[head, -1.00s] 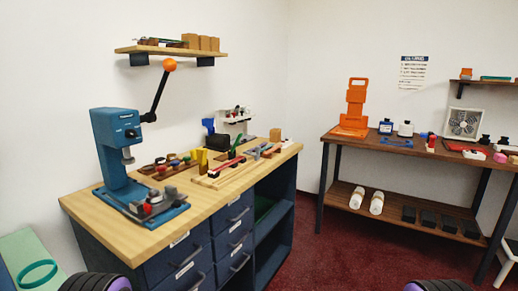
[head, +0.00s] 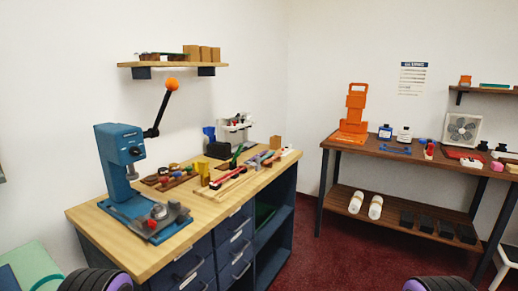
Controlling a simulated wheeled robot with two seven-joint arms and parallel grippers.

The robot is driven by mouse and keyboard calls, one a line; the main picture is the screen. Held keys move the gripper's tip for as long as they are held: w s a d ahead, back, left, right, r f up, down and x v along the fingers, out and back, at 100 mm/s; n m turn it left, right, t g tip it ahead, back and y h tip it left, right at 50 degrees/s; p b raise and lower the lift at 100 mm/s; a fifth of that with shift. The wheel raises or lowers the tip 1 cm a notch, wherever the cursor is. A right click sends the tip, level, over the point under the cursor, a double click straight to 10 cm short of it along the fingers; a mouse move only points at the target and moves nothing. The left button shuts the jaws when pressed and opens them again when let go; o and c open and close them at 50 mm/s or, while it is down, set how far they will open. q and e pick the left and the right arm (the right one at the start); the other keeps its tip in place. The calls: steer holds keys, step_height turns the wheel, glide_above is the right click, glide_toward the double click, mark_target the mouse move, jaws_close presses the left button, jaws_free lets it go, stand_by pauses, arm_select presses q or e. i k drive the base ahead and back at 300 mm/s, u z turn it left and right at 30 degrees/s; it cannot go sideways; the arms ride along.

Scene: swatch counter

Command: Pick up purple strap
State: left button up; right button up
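I cannot make out a purple strap in this view. Small strips and tools lie on the wooden top of the left workbench (head: 190,217), among them a red strip (head: 229,178) and a green piece (head: 236,157), but none reads clearly as purple. My two arms show only as dark ribbed parts with purple caps at the bottom edge. Neither gripper is in view.
A blue lever press (head: 121,160) stands at the workbench's near left. Behind are a wall shelf (head: 172,65) and, to the right, a dark wooden table (head: 367,147) with an orange stand (head: 354,112). A mint surface (head: 32,262) lies lower left. Red floor (head: 330,262) is open between.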

mark_target(254, 158)
steer(key=k, duration=0.55)
steer(key=z, duration=1)
steer(key=i, duration=1.7)
steer(key=u, duration=0.2)
